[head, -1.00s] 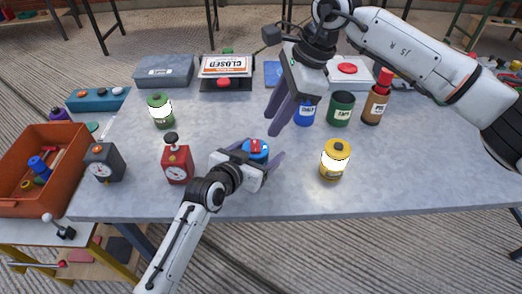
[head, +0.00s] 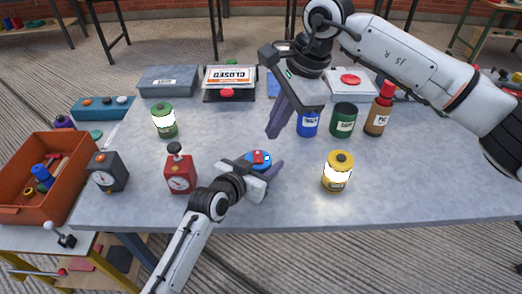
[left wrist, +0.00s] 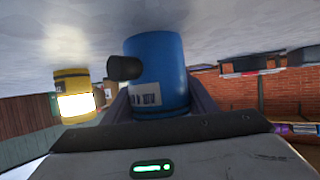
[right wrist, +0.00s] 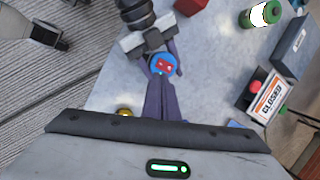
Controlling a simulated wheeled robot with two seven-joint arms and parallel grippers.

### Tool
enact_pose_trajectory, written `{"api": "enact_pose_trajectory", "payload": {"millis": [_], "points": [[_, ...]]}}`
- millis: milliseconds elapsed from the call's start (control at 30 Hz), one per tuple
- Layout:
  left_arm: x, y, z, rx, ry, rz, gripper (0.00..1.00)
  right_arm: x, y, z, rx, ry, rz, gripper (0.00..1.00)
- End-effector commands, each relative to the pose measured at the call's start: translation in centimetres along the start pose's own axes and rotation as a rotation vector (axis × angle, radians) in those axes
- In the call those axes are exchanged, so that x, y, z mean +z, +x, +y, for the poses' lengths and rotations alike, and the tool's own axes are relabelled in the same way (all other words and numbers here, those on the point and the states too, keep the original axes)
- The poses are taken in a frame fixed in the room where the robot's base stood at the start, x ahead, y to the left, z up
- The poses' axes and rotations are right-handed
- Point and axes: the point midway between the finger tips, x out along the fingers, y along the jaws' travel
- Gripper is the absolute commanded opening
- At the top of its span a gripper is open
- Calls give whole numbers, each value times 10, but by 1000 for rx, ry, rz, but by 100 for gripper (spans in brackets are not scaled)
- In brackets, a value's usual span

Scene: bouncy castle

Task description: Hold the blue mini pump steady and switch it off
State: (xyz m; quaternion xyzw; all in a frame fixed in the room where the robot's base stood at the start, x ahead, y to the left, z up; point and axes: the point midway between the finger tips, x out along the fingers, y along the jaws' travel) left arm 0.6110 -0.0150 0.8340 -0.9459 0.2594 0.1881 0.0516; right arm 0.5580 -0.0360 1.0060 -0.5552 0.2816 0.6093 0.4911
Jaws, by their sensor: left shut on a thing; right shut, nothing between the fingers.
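The blue mini pump (head: 254,155) stands near the table's front edge, with a red switch (head: 259,157) on top. My left gripper (head: 264,174) is shut around its sides from the front. In the left wrist view the blue body (left wrist: 158,62) sits between the fingers, with a black nozzle sticking out. My right gripper (head: 272,134) is shut and empty, its fingers pointing down behind and above the pump, apart from it in the head view. The right wrist view shows the pump's red switch (right wrist: 164,66) just beyond the fingertips. The switch's exact setting is too small to tell.
A yellow can (head: 337,177) stands right of the pump, a red gauge box (head: 180,173) left. Blue (head: 308,124), green (head: 343,121) and brown (head: 377,119) containers stand behind right. A CLOSED sign (head: 229,77) is at the back. Table around the pump is clear.

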Motion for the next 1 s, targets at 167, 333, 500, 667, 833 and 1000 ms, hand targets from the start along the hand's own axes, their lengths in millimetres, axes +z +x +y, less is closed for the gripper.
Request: {"api": "enact_pose_trajectory", "payload": {"millis": [167, 333, 500, 667, 833, 1000], "points": [[1, 0, 0, 0, 0, -1, 16, 20, -14, -3, 4, -476, 129, 0], [1, 0, 0, 0, 0, -1, 16, 33, -27, -7, 43, -895, 255, 0], [1, 0, 0, 0, 0, -1, 16, 42, -37, -10, 88, -1161, 337, 0], [1, 0, 0, 0, 0, -1, 16, 44, -40, -10, 109, -1256, 366, 0], [1, 0, 0, 0, 0, -1, 16, 44, -40, -10, 111, -1263, 368, 0], [1, 0, 0, 0, 0, -1, 16, 44, -39, -10, 111, -1261, 367, 0]]}}
